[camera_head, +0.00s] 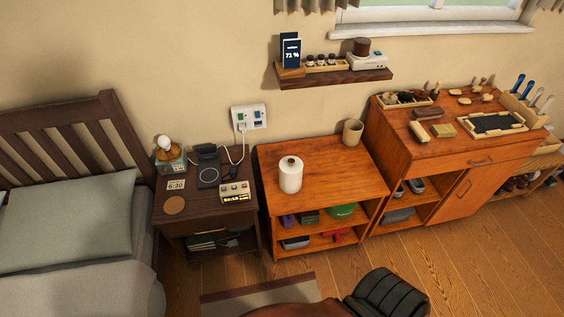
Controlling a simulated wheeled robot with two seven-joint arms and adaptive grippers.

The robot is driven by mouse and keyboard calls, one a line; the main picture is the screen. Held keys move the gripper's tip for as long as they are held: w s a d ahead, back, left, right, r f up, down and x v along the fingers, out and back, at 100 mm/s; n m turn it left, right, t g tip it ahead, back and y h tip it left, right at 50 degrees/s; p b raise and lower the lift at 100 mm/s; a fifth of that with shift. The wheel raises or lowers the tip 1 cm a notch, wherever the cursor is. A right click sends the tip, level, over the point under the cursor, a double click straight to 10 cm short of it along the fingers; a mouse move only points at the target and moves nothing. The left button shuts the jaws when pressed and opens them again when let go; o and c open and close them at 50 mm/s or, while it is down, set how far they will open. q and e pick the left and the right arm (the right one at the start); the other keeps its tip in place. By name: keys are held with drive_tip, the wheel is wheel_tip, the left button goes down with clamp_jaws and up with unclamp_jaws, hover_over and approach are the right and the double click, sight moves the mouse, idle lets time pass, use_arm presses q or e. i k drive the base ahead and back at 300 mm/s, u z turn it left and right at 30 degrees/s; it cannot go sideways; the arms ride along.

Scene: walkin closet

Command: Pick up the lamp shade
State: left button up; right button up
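A small lamp base (171,160) with a bare round bulb (164,142) stands at the back left of the dark nightstand (187,216). No shade sits on it. Two things could be the lamp shade, and I cannot tell which for sure. One is a beige, open-topped tapered cylinder (352,132) at the back right of the orange wooden cabinet (328,180). The other is a white rounded cylinder (290,174) with a small hole on top, standing left of the cabinet top's middle. Neither of my grippers is in view.
The nightstand also holds a phone stand, a charger and a clock radio (236,192). A bed (70,225) is on the left. A wall shelf (335,78) hangs above the cabinet. A dark ridged object (386,297) stands at the bottom. The cabinet top's front right is clear.

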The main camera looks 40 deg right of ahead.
sight(291, 167)
drive_tip(key=z, duration=1.5)
